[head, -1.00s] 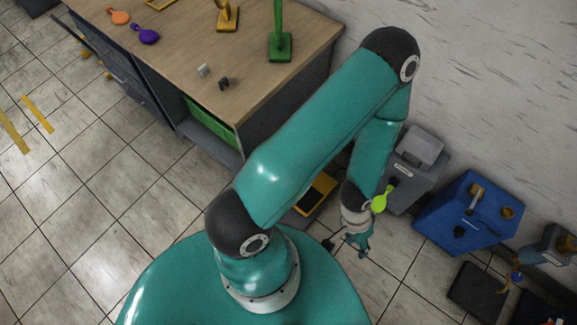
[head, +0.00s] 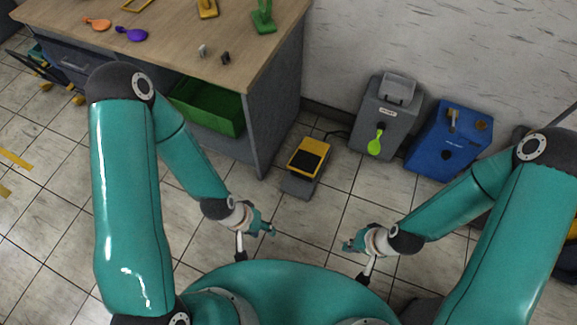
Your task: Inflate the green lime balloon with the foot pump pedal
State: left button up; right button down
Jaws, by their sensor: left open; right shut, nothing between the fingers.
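The lime green balloon (head: 375,141) hangs limp and flat on the front of the grey pump box (head: 398,119), which stands on the floor by the wall. The foot pump pedal (head: 309,157), yellow with a black pad, lies on the floor left of the box, and a dark cable runs from behind it toward the box. My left gripper (head: 268,229) is open and empty, in front of the pedal and to its left. My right gripper (head: 350,246) is shut and empty, in front of the pedal and to its right. Neither gripper touches the pedal or balloon.
A blue box (head: 449,139) stands right of the grey one. Tiled floor around the pedal is clear.

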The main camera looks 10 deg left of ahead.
aim_at(308, 160)
jog(key=u, duration=0.55)
jog(key=i, duration=0.25)
jog(key=u, duration=0.05)
jog(key=k, duration=1.35)
jog(key=u, duration=0.25)
jog(key=i, duration=0.65)
jog(key=z, duration=0.75)
jog(key=i, duration=1.4)
jog(key=u, duration=0.6)
